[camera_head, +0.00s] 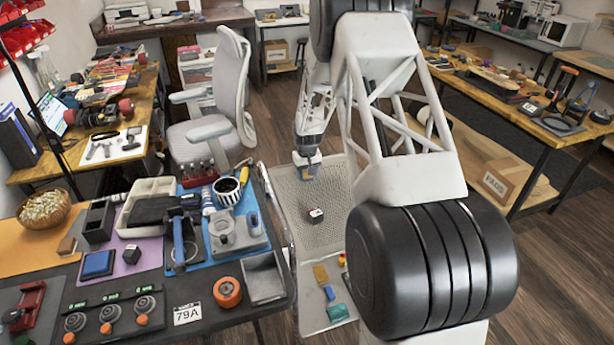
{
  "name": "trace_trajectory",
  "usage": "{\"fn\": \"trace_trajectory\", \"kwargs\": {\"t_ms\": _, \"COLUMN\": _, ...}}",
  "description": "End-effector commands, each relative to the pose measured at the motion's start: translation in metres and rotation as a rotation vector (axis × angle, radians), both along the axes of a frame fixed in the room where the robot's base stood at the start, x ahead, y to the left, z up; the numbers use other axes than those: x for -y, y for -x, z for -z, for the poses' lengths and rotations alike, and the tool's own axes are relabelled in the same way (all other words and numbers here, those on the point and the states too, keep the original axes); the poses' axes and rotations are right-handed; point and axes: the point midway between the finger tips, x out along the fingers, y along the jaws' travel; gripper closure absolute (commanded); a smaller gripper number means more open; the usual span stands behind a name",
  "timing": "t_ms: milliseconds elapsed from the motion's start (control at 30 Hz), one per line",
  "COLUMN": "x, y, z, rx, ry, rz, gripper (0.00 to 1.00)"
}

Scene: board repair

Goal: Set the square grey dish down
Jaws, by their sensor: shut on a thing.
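My gripper (307,156) hangs over the mesh-topped cart in the middle of the view, pointing down. It is shut on a small squarish grey piece, the square grey dish (308,172), at its tip. The dish is small here, and the fingers and its edges are hard to make out. It looks to be above the mesh surface (325,215); I cannot tell the gap. My own arm hides the right part of the cart.
A small dark and white cube (315,215) lies on the mesh. The lower shelf holds yellow and green pieces (337,312). The left workbench is crowded, with a grey metal tray (264,279) at its corner. A grey chair (215,110) stands behind.

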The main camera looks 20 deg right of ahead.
Motion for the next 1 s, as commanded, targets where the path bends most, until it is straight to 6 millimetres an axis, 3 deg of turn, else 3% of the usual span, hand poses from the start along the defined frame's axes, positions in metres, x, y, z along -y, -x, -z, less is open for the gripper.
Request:
{"fn": "trace_trajectory", "kwargs": {"t_ms": 133, "x": 0.000, "y": 0.000, "z": 0.010, "rx": 0.001, "ry": 0.000, "rz": 0.000, "gripper": 0.81}}
{"fn": "trace_trajectory", "kwargs": {"t_ms": 600, "x": 0.000, "y": 0.000, "z": 0.015, "rx": 0.001, "ry": 0.000, "rz": 0.000, "gripper": 0.81}}
{"fn": "trace_trajectory", "kwargs": {"t_ms": 633, "x": 0.000, "y": 0.000, "z": 0.015, "rx": 0.001, "ry": 0.000, "rz": 0.000, "gripper": 0.47}}
{"fn": "trace_trajectory", "kwargs": {"t_ms": 700, "x": 0.000, "y": 0.000, "z": 0.015, "rx": 0.001, "ry": 0.000, "rz": 0.000, "gripper": 0.36}}
{"fn": "trace_trajectory", "kwargs": {"t_ms": 767, "x": 0.000, "y": 0.000, "z": 0.015, "rx": 0.001, "ry": 0.000, "rz": 0.000, "gripper": 0.27}}
{"fn": "trace_trajectory", "kwargs": {"t_ms": 1000, "x": 0.000, "y": 0.000, "z": 0.014, "rx": 0.001, "ry": 0.000, "rz": 0.000, "gripper": 0.26}}
